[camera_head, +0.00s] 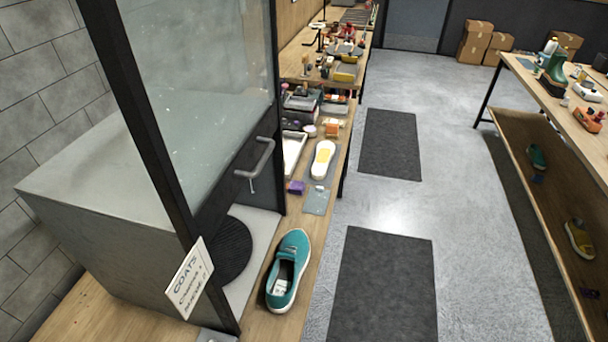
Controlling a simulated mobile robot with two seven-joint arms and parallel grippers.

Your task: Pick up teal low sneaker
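The teal low sneaker (288,271) has a white sole. It stands upright on the wooden bench (308,290) at the front, just right of the grey-floored glass cabinet. Its toe points away from me and slightly right. A second, smaller teal shoe (537,156) is on the lower shelf of the table at the right. Neither of my grippers shows in the head view.
The cabinet (95,185) has a glass door with a handle (256,160) and a sign (189,278) close left of the sneaker. Floor mats (382,290) lie to the right.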

